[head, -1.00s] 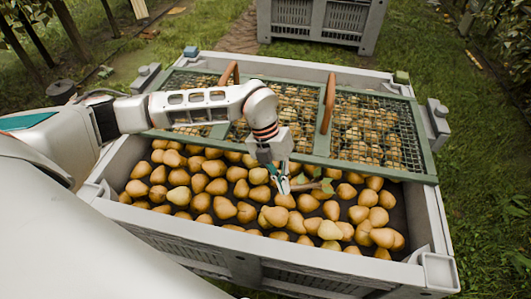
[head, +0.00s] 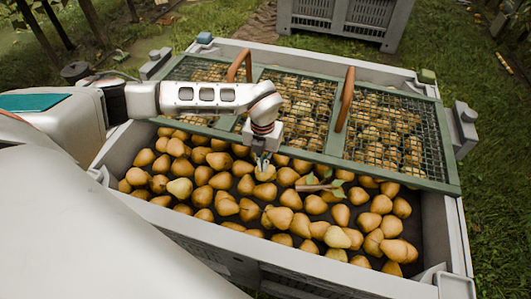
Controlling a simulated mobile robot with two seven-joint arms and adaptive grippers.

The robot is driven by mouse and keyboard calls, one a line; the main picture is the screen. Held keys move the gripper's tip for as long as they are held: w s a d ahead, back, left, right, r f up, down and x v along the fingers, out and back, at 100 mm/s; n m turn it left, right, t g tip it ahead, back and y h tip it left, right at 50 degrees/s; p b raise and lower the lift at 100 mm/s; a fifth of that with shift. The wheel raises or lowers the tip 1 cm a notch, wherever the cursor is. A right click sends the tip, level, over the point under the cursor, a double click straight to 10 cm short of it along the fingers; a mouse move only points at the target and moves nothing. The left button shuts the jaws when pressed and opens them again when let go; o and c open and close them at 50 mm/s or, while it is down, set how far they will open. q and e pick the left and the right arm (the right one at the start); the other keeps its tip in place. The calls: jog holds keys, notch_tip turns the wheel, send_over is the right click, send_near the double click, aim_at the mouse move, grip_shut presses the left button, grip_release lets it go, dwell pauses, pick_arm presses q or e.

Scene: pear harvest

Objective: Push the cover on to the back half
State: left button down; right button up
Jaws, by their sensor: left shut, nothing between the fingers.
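The cover (head: 333,160) is a green frame with wire mesh and two brown arched handles (head: 345,99). It lies over the back half of the grey crate (head: 385,283), with pears visible through the mesh. The front half is open and shows many yellow-brown pears (head: 225,207). My left gripper (head: 263,166) is shut and empty, pointing down just in front of the cover's front bar, above the pears. Whether it touches the bar I cannot tell. My right gripper is not in view.
A twig with green leaves (head: 318,187) lies on the pears right of my left gripper. Grey latch blocks (head: 462,125) stand on the crate's sides. Another grey crate (head: 345,17) stands behind on the grass.

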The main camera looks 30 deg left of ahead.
pick_arm(q)
jog(key=w, duration=0.2)
jog(key=shift+w+a+b, duration=0.3)
jog(key=shift+a, duration=0.05)
jog(key=shift+w+a+r, duration=0.1)
jog(key=shift+w+r, duration=0.05)
jog(key=shift+w, duration=0.4)
jog(key=shift+w+r, duration=0.1)
jog(key=shift+w+a, duration=0.15)
jog(key=shift+w, duration=0.25)
jog(key=w, duration=0.2)
jog(key=w+a+b, duration=0.1)
jog(key=w, duration=0.2)
jog(key=w+a, duration=0.1)
jog(key=w, duration=0.1)
jog(key=shift+w+f, duration=0.25)
jog(key=shift+w, duration=0.1)
jog(key=shift+w+a+b, duration=0.25)
jog(key=shift+w+b, duration=0.25)
jog(key=shift+w, duration=0.5)
jog(key=shift+w+a+r, duration=0.1)
jog(key=shift+w+r, duration=0.1)
jog(key=shift+w, duration=0.1)
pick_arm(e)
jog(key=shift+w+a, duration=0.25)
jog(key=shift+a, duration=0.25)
pick_arm(q)
jog(key=shift+r, duration=0.1)
